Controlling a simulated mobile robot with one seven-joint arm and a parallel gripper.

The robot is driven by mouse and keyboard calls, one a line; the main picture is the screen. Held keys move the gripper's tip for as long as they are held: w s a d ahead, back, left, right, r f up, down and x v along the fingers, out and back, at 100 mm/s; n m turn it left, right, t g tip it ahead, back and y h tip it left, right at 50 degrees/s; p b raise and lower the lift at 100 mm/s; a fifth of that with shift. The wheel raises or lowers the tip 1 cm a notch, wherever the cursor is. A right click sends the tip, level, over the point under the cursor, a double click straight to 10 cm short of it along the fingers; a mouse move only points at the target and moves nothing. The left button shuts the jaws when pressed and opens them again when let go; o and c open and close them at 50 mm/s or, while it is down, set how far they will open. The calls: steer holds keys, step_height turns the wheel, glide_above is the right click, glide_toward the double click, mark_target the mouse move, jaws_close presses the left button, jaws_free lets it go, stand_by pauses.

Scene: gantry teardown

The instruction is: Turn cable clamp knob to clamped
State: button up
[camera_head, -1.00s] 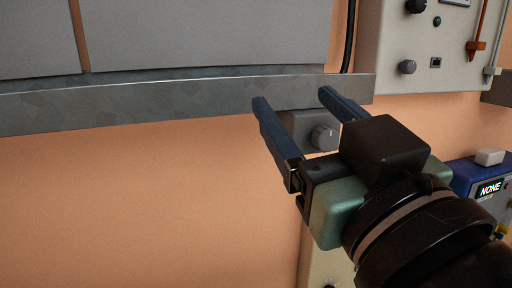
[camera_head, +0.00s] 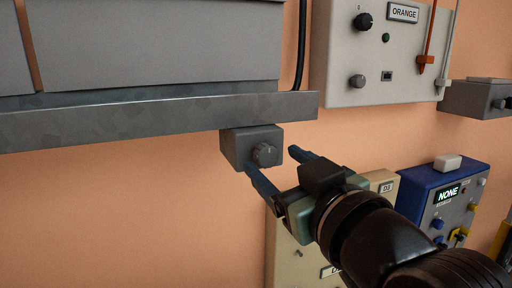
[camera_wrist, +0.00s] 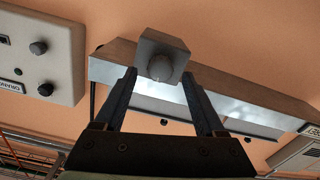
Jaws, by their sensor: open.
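A grey knob (camera_head: 264,154) sits on the front of a small grey box (camera_head: 238,146) mounted under the metal rail. My gripper (camera_head: 272,168) is open, with its two blue fingers pointing at the box and nothing between them in the head view. In the wrist view the knob (camera_wrist: 160,67) shows beyond and between the fingertips of my gripper (camera_wrist: 160,76), near the middle. It looks apart from the fingers, though the exact gap is hard to judge. The knob's marking is too small to read.
A metal rail (camera_head: 150,118) runs above, with grey panels over it. A control panel labelled ORANGE (camera_head: 345,80) with knobs and levers is at upper right. A blue box reading NONE (camera_head: 430,190) and a cream box (camera_head: 290,262) stand lower right. The orange wall at lower left is bare.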

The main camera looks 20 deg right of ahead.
mark_target(265, 155)
steer(key=shift+w+a, duration=0.1)
steer(key=shift+w, duration=1.05)
jaws_close()
